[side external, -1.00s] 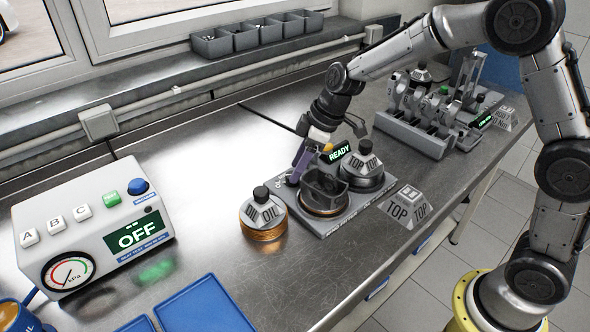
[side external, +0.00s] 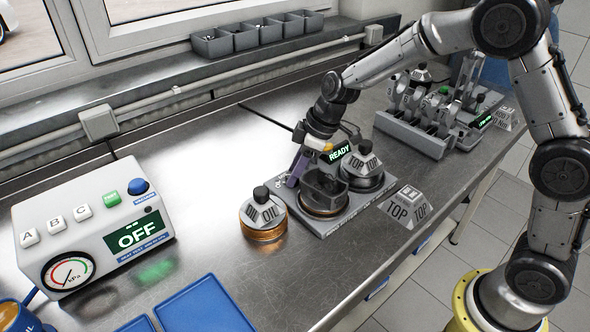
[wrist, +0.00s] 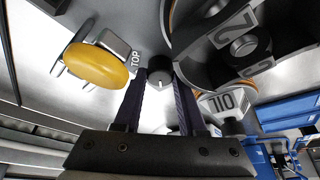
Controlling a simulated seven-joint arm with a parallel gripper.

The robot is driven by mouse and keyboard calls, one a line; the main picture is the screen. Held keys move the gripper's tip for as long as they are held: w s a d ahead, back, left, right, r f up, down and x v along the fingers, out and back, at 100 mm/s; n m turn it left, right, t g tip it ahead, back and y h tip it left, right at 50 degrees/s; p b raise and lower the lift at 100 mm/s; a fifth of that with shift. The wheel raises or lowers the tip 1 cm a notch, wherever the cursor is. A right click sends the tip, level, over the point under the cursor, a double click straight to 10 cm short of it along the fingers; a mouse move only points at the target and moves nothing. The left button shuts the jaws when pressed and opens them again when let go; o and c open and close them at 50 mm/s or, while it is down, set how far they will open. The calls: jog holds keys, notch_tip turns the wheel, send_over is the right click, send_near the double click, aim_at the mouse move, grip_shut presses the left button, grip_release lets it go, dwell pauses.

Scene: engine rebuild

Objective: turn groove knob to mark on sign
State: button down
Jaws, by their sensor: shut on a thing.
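My gripper (side external: 294,180) is low at the left back edge of the grey station plate (side external: 335,221), with its purple fingers pointing down. In the wrist view my gripper (wrist: 160,80) is shut on a small black knob (wrist: 160,70), which has a short pale line on its face. The side external view hides most of the knob behind the fingers. A sign lettered TOP (wrist: 134,58) shows just left of the knob in the wrist view. Its mark is too small to make out.
An OIL weight (side external: 262,215) stands close in front. A control box reading OFF (side external: 95,235) is at left. The bench between is clear.

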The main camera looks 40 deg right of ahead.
jog(key=shift+m, duration=0.4)
jog(key=shift+s+a+m+t+h, duration=0.1)
jog(key=shift+m+t+h, duration=0.35)
jog(key=shift+m, duration=0.75)
jog(key=m+h, duration=0.1)
jog(key=m, duration=0.1)
jog(key=m+h, duration=0.1)
jog(key=m, duration=0.1)
jog(key=shift+a+m+t, duration=0.15)
jog(key=shift+m+t, duration=0.1)
jog(key=shift+m, duration=0.15)
jog(key=m+h, duration=0.1)
jog(key=m, duration=0.3)
jog(key=shift+h, duration=0.25)
jog(key=shift+a+m+g+h, duration=0.15)
jog(key=shift+m+g+h, duration=0.4)
jog(key=shift+m, duration=1.25)
jog(key=c, duration=0.8)
grip_release()
jog(key=shift+o, duration=0.2)
